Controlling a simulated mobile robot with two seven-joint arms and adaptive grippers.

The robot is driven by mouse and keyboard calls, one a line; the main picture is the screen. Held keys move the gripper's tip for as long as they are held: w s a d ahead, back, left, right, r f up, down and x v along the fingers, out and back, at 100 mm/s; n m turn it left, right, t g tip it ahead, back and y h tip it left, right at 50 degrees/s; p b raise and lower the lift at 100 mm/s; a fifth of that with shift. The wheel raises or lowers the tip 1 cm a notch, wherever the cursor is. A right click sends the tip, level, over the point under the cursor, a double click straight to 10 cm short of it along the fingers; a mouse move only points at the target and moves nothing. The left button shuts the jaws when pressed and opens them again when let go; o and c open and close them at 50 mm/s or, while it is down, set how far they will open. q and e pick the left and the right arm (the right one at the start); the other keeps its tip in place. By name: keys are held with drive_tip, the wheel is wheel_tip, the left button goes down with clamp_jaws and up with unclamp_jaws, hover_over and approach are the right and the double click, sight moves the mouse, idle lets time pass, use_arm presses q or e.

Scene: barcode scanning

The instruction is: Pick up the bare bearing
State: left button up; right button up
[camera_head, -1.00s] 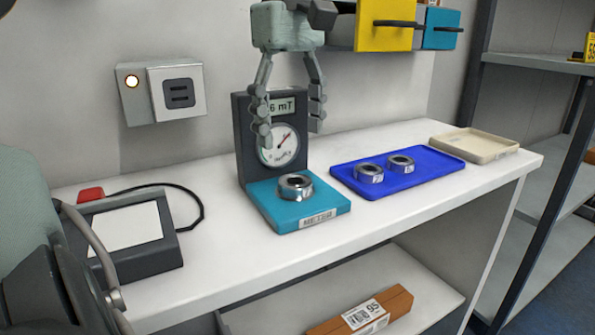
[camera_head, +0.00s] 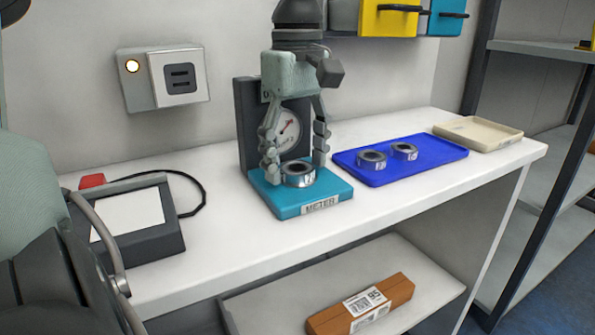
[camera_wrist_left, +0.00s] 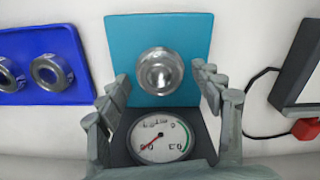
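A shiny metal bearing (camera_head: 299,175) lies flat on the teal plate of the meter (camera_head: 325,197); I make out no clear label on it. It also shows in the left wrist view (camera_wrist_left: 159,71). My left gripper (camera_head: 296,166) points down over the plate, with its fingers open on either side of this bearing. In the left wrist view the bearing sits between the spread fingertips (camera_wrist_left: 161,78), with gaps on both sides. Two more bearings, a left one (camera_head: 372,160) and a right one (camera_head: 404,151), lie in the blue tray and carry pale labels. My right gripper is not in view.
The meter's upright dial (camera_head: 285,131) stands behind the plate, close to the fingers. The blue tray (camera_head: 430,156) and an empty beige tray (camera_head: 478,135) are to the right. A dark device with a white pad (camera_head: 128,219) is at left. A labelled brown box (camera_head: 361,305) lies on the lower shelf.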

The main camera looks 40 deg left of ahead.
sight(294, 169)
use_arm(q)
drive_tip(key=c, duration=1.3)
drive_tip(key=shift+r, duration=0.6)
drive_tip(key=r, duration=0.3)
drive_tip(key=shift+s+d+r, duration=0.1)
drive_tip(key=shift+s+r, duration=0.15)
drive_tip(key=shift+s, duration=0.15)
drive_tip(key=s+d+r, duration=0.2)
drive_tip(key=s+r, duration=0.4)
drive_tip(key=s, duration=0.4)
drive_tip(key=shift+s+d+r, duration=0.15)
drive_tip(key=shift+s, duration=0.2)
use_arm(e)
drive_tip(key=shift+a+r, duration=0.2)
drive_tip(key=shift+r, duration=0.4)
